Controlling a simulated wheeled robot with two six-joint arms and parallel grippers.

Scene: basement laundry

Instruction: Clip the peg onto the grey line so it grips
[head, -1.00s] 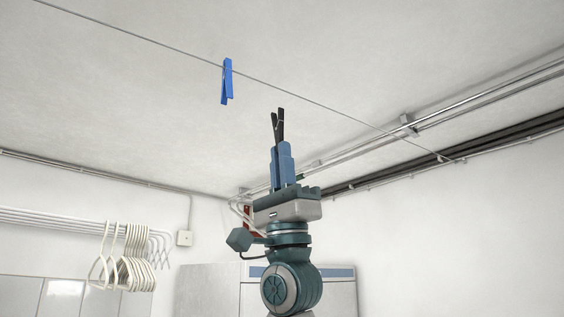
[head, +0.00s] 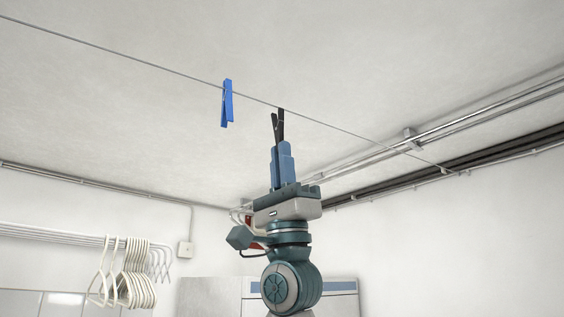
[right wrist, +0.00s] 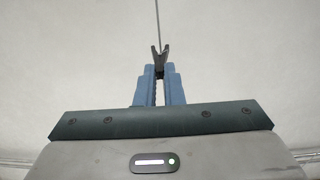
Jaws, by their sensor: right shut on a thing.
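The grey line (head: 165,70) runs across the head view from the upper left down to the right wall. It also shows in the right wrist view (right wrist: 157,22), running away from the peg's tip. A black peg (head: 278,126) stands upright in my right gripper (head: 281,150), which is shut on its lower part. In the right wrist view the peg's upper ends (right wrist: 160,56) form an open V. In the head view the peg's top overlaps the line; I cannot tell whether they touch. My left gripper is not in view.
A blue peg (head: 227,103) hangs on the line to the left of my gripper. White hangers (head: 130,275) hang on a rail at the lower left. Metal pipes (head: 450,122) run along the ceiling at the right. A pale cabinet (head: 210,296) stands below.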

